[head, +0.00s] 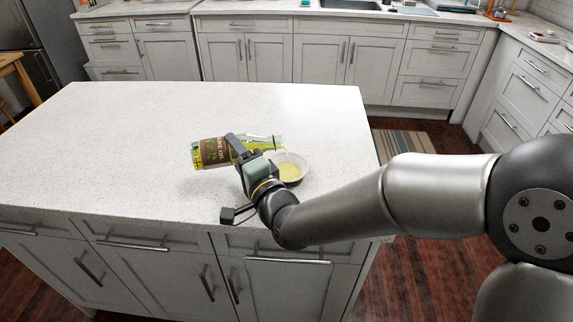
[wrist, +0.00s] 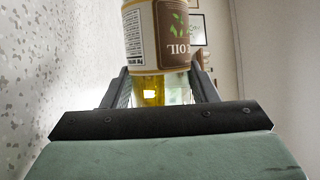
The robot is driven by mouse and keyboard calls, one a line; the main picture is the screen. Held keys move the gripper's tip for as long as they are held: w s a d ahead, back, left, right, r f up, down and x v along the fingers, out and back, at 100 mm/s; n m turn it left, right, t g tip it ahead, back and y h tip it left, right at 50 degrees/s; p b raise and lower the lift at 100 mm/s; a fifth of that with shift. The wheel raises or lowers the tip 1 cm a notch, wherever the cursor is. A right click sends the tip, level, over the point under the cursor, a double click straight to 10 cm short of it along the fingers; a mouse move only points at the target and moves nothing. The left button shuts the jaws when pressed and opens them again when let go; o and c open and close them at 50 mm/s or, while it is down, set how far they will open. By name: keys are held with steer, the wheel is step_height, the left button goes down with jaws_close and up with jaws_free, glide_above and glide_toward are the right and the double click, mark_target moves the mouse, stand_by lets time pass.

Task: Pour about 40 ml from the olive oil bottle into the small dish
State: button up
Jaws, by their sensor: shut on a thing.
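The olive oil bottle (head: 213,153), with yellow-green oil and a brown label, is tipped nearly on its side above the island counter. Its neck points right. My gripper (head: 240,149) is shut on the bottle; in the wrist view the bottle (wrist: 158,35) sits between the two fingers (wrist: 160,90). The small dish (head: 303,162) is a white round bowl on the counter under the bottle's mouth. A thin stream of oil shows at the mouth, and yellow oil lies in the dish. My gripper partly hides the dish's left side.
The speckled white island counter (head: 130,150) is otherwise clear, with wide free room to the left and behind. Its right edge lies close to the dish. Back cabinets (head: 320,60) and a striped rug (head: 408,150) are beyond it.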

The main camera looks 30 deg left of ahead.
steer(key=shift+r, duration=0.1)
steer(key=shift+s+r+n+p, duration=0.1)
steer(key=shift+r+n+p, duration=0.3)
steer(key=shift+p, duration=0.45)
steer(key=n+h+p, duration=0.1)
steer(key=n+p, duration=0.1)
steer(key=shift+a+g+p, duration=0.1)
steer(key=shift+g+p, duration=0.2)
steer(key=shift+g, duration=0.1)
steer(key=f+n+b, duration=0.2)
steer(key=shift+w+d+h+b, duration=0.2)
steer(key=shift+w+h+b, duration=0.05)
steer(key=shift+h+b, duration=0.15)
steer(key=shift+d+r+p, duration=0.15)
steer(key=shift+r+p, duration=0.3)
steer(key=shift+w+f, duration=0.1)
steer(key=shift+f, duration=0.05)
